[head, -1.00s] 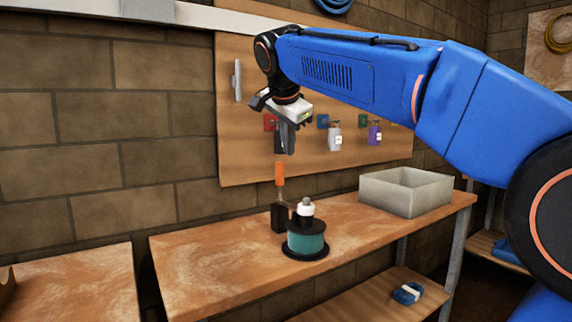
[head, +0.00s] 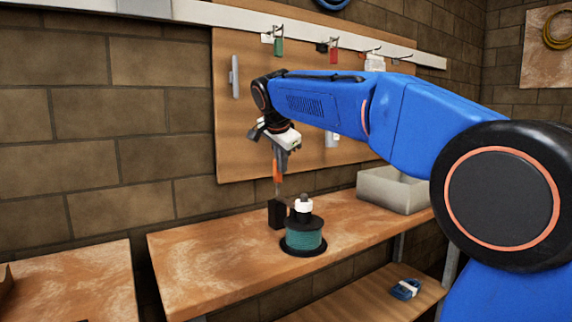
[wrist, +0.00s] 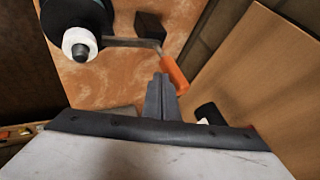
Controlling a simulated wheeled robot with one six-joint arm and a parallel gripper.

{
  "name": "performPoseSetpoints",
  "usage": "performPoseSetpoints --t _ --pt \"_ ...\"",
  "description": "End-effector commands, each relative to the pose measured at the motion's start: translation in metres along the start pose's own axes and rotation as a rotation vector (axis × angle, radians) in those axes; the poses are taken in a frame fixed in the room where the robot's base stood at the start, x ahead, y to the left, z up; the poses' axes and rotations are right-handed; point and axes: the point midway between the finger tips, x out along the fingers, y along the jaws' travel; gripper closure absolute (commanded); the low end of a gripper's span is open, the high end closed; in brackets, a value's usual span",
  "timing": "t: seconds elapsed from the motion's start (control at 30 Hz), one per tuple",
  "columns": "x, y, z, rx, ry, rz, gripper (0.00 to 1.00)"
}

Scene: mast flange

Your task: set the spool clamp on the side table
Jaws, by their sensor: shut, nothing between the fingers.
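The spool clamp stands on the side table (head: 200,258). It has a black block (head: 277,214), an upright orange handle (head: 277,172) and a metal arm (wrist: 130,42) reaching towards a white-collared post (head: 303,204) on top of the teal spool (head: 304,236). The spool sits upright on a black disc beside the block. My gripper (head: 280,158) is shut and empty, pointing down by the top of the orange handle. In the wrist view its fingertips (wrist: 160,80) are just left of the orange handle (wrist: 175,74); I cannot tell whether they touch it.
A grey open bin (head: 392,190) stands at the table's right end. A wooden board (head: 235,140) with hanging items is on the wall behind. A blue item (head: 405,290) lies on the lower shelf. The table's left part is clear.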

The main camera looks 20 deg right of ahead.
Motion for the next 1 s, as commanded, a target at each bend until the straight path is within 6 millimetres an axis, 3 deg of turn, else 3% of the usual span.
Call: performPoseSetpoints --t 1.0 --pt "0.005 -0.013 -0.001 -0.025 -0.013 0.06 1.0"
